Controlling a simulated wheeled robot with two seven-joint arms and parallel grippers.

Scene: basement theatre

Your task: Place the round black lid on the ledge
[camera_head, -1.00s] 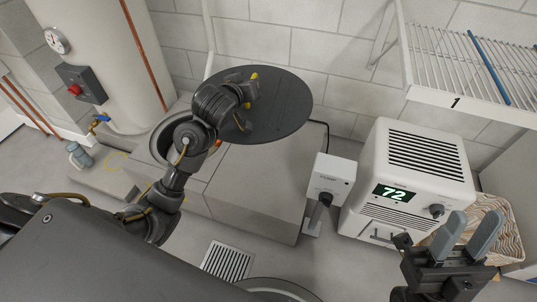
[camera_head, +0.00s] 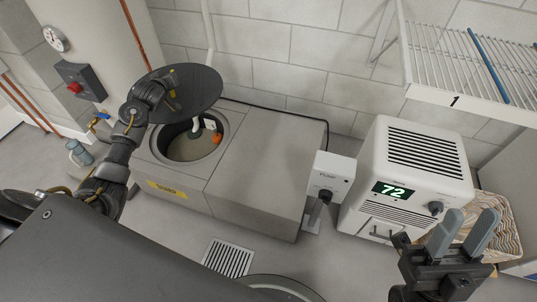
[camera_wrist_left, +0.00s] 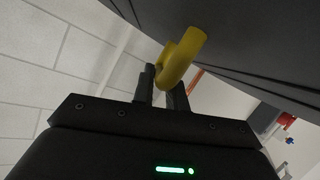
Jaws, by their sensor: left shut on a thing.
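The round black lid (camera_head: 190,90) is held up in the air above the back left of the grey concrete ledge (camera_head: 262,165), tilted. My left gripper (camera_head: 168,82) is at the lid's near left side and partly hidden against it. In the left wrist view the left gripper (camera_wrist_left: 166,84) is shut on the lid's yellow handle (camera_wrist_left: 182,58), and the lid's dark underside or face (camera_wrist_left: 260,40) fills the upper right. The round pit opening (camera_head: 192,138) in the ledge is uncovered. My right gripper (camera_head: 462,236) is open and empty at the lower right.
Inside the pit are a white pipe and an orange float (camera_head: 216,138). A white dehumidifier (camera_head: 415,180) reading 72 and a small white box (camera_head: 330,178) stand right of the ledge. A wicker basket (camera_head: 508,240), wire shelf (camera_head: 480,70), floor drain (camera_head: 228,258) and tank (camera_head: 95,40) surround it.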

